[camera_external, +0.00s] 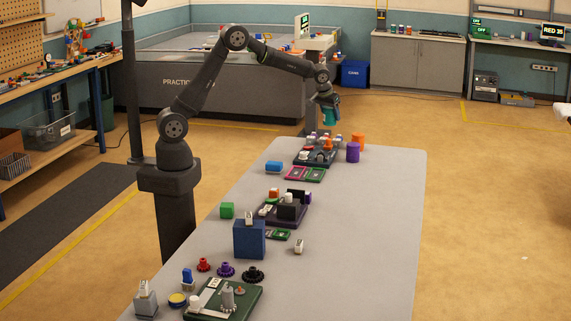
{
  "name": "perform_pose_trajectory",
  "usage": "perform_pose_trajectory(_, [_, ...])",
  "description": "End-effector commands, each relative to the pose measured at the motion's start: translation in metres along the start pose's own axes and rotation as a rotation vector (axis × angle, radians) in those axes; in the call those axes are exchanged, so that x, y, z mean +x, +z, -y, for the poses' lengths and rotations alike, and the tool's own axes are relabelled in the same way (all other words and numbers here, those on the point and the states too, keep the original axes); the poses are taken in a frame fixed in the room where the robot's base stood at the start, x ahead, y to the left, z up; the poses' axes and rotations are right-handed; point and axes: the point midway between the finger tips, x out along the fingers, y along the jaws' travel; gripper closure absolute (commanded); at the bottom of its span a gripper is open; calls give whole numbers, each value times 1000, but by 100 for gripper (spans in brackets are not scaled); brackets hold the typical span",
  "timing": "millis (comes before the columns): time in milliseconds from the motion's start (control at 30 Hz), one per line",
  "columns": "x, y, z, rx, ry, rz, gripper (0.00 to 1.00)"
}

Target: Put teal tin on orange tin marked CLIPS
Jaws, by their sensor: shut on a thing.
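The teal tin (329,117) hangs in the air over the far end of the grey table. My gripper (327,104) is shut on it from above. An orange tin (358,139) stands at the far right of the table, to the right of and lower than the teal tin in the picture. No CLIPS marking can be read on it at this size. A purple tin (352,153) stands in front of the orange tin and hides part of its lower side. The teal tin appears apart from everything below it.
A dark tray (314,160) with several small parts, one orange, lies left of the purple tin. More trays and blocks fill the near left. The table's right side (385,220) is clear.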

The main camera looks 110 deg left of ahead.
Motion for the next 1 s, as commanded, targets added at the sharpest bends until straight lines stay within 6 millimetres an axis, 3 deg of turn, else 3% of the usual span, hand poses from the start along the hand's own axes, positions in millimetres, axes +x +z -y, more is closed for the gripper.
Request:
perform_pose_trajectory(100, [1, -25, -27, -1, 2, -1, 73])
perform_pose_trajectory(300, [0, -56, -67, -4, 6, 2, 73])
perform_pose_trajectory(567, [-3, -77, -100, -7, 12, 7, 73])
perform_pose_trajectory(767, [1, -84, -103, -10, 13, 10, 73])
perform_pose_trajectory(1000, [45, -109, -74, -12, 11, 11, 73])
